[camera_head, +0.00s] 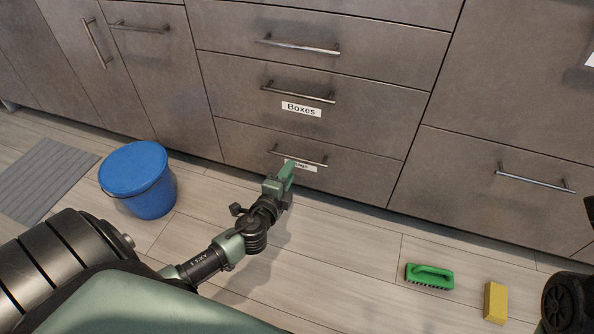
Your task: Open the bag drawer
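The bag drawer (355,178) is the lowest drawer in the middle stack, and its front is flush with the cabinet. Its metal bar handle (310,158) runs across the front, above a white label that my gripper partly hides. My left gripper (288,172) is in front of the drawer, close to the left part of the handle and the label. I cannot tell whether its green fingers touch the handle or whether they are open. My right gripper is not visible; only dark parts show at the right edge.
A drawer labelled Boxes (345,113) is directly above. A blue bucket (140,180) with a lid stands on the floor at left, beside a grey mat (45,180). A green brush (429,277) and a yellow sponge (495,302) lie on the floor at right. The floor before the drawer is otherwise clear.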

